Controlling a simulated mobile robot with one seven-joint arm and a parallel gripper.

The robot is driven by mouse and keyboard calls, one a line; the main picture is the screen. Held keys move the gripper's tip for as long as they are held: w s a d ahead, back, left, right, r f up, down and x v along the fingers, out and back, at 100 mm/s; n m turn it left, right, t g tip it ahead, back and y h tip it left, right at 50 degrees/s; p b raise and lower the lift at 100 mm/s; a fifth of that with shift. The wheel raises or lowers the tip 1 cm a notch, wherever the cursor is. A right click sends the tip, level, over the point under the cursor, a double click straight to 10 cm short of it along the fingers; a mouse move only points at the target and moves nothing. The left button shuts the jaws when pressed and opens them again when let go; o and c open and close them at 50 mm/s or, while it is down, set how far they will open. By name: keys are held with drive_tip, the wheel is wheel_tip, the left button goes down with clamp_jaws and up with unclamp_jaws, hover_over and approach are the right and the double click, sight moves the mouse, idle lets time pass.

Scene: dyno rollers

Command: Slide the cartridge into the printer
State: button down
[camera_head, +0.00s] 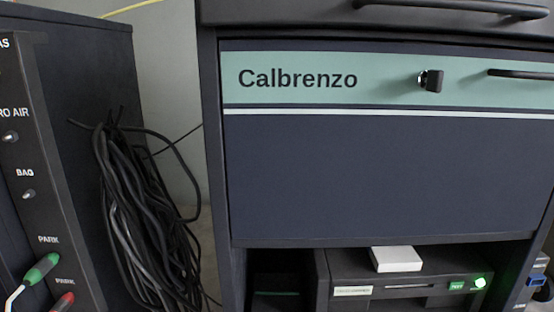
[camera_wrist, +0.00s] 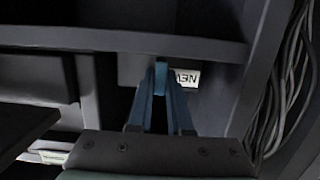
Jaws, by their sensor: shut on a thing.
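In the head view the printer (camera_head: 405,266) sits in the open bay at the bottom, a dark box with a front slot, a green label and a lit round button. In the wrist view, my gripper (camera_wrist: 160,75) has its two blue fingers brought together on a small blue tab. The tab appears to belong to the cartridge (camera_wrist: 131,70), a grey box with a white label reading NEW upside down. The fingers hide part of it. It lies beside a dark shelf edge; whether it touches is unclear. My gripper and the cartridge do not show in the head view.
A white box (camera_head: 396,259) lies on the printer. Above the bay is a dark cabinet panel (camera_head: 385,175) under a green strip reading Calbrenzo. Black cables (camera_head: 145,225) hang to the left. A switch panel (camera_head: 35,170) stands at the far left.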

idle(0.4)
drive_tip(key=shift+r, duration=0.2)
drive_tip(key=shift+r+p, duration=0.15)
drive_tip(key=shift+p, duration=0.15)
drive_tip(key=shift+s+r+p, duration=0.1)
drive_tip(key=shift+s+p, duration=0.9)
drive_tip(key=shift+s, duration=0.3)
drive_tip(key=s+p, duration=0.9)
drive_tip(key=s, duration=1.8)
idle(0.6)
drive_tip(key=shift+w, duration=0.1)
idle(0.4)
